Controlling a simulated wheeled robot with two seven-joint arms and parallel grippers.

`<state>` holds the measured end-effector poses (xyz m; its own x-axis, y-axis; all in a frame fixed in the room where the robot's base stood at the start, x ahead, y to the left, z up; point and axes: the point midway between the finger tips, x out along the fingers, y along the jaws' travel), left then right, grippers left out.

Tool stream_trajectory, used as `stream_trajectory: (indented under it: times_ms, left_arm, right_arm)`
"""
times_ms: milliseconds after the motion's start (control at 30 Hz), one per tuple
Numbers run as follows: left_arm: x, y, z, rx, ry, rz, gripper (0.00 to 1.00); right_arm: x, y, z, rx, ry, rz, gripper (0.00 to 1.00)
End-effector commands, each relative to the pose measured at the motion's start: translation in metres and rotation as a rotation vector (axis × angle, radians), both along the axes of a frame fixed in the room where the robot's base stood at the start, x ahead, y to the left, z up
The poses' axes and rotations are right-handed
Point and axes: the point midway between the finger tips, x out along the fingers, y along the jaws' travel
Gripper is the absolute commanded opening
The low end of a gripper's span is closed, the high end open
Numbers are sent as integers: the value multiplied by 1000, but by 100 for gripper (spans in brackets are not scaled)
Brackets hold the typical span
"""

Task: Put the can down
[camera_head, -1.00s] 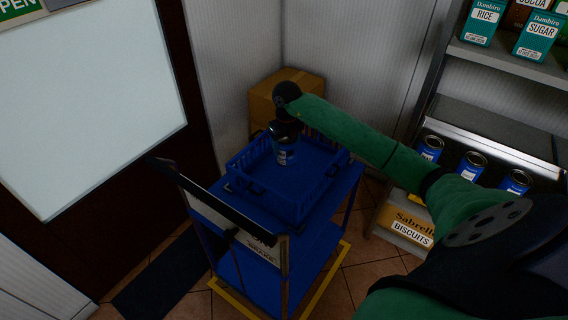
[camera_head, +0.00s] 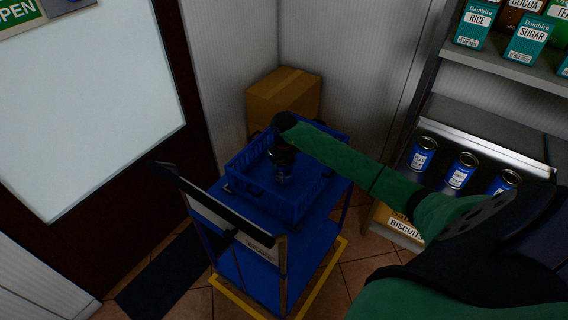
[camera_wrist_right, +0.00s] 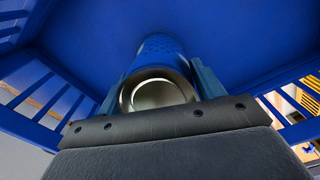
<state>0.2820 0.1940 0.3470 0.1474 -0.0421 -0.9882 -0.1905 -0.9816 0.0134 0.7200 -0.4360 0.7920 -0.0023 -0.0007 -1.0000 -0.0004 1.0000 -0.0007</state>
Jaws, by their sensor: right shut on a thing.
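A blue can with a silver end (camera_wrist_right: 158,92) is between the fingers of my right gripper (camera_wrist_right: 160,85) in the right wrist view. In the head view the can (camera_head: 282,178) shows just below my right gripper (camera_head: 283,160), inside the blue crate (camera_head: 290,212). My right gripper is shut on the can. The can is over the crate's floor; I cannot tell whether it touches it. The crate sits on the top of a blue trolley (camera_head: 318,228). My left gripper is not in view.
The trolley's black handle (camera_head: 220,207) rises at its front left. A cardboard box (camera_head: 283,97) stands behind, by the wall. At the right, a shelf (camera_head: 498,155) holds several blue cans. A door with a white pane (camera_head: 85,95) is at the left.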

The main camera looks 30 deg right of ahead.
Motion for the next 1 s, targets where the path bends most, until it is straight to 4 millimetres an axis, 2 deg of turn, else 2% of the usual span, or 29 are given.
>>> stream_trajectory:
  times_ms: [400, 433, 533, 967, 1000]
  left_arm:
    - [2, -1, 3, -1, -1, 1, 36]
    - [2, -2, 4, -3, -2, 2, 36]
    - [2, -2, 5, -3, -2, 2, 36]
    - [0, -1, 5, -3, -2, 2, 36]
    - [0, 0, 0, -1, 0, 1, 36]
  right_arm:
    - [1, 0, -2, 0, -2, -1, 29]
    - [0, 0, -2, 0, -1, -1, 69]
    - [0, 0, -2, 0, -1, -1, 89]
    - [0, 0, 1, 0, 0, 0, 89]
    - [1, 0, 1, 0, -1, 0, 89]
